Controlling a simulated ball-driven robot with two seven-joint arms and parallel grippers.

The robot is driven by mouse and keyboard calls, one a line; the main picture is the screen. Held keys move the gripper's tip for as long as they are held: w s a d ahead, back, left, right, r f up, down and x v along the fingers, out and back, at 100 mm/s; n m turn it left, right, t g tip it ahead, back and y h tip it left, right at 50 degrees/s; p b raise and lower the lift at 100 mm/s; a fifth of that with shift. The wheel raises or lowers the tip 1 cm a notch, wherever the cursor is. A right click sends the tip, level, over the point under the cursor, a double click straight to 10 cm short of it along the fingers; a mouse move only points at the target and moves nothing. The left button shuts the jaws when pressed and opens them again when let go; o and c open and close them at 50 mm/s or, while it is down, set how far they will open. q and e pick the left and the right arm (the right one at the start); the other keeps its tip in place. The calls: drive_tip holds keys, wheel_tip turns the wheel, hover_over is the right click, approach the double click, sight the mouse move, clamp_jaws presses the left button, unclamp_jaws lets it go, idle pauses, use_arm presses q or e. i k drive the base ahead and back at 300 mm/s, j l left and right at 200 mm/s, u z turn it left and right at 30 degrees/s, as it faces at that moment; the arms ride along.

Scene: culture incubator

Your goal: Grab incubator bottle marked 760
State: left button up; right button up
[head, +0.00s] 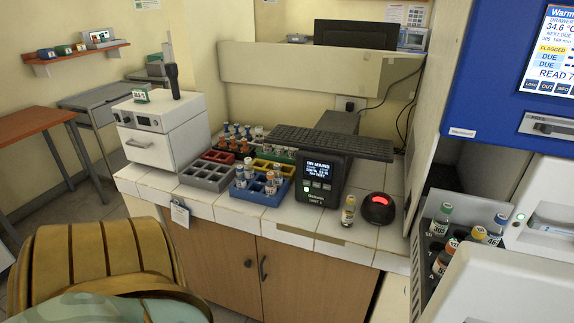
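An open drawer (430,262) at the lower right holds several small bottles. One has a green cap (441,218), one a blue cap (494,233), one an orange cap (478,234), and a brown bottle (444,260) stands nearer. Their labels carry numbers too small to read surely, so I cannot tell which is marked 760. A blue panel with a screen (553,58) above shows "Warm", 34.6 °C and "READ 7", cut off by the picture edge. Neither gripper is in view.
The tiled counter holds a blue rack (247,196) with bottles, a grey rack (207,176), a black display unit (321,180), a lone bottle (348,211) and a round device with a red light (378,208). A white machine (163,132) stands at the counter's left.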

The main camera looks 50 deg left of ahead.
sight(249, 170)
drive_tip(key=u, duration=2.05)
drive_tip(key=i+j+z, duration=0.2)
drive_tip(key=i+j, duration=0.2)
drive_tip(key=i+j+z, duration=0.15)
drive_tip(key=i+j, duration=0.25)
drive_tip(key=i+j+z, duration=0.2)
drive_tip(key=i+j, duration=0.15)
drive_tip(key=j, duration=0.2)
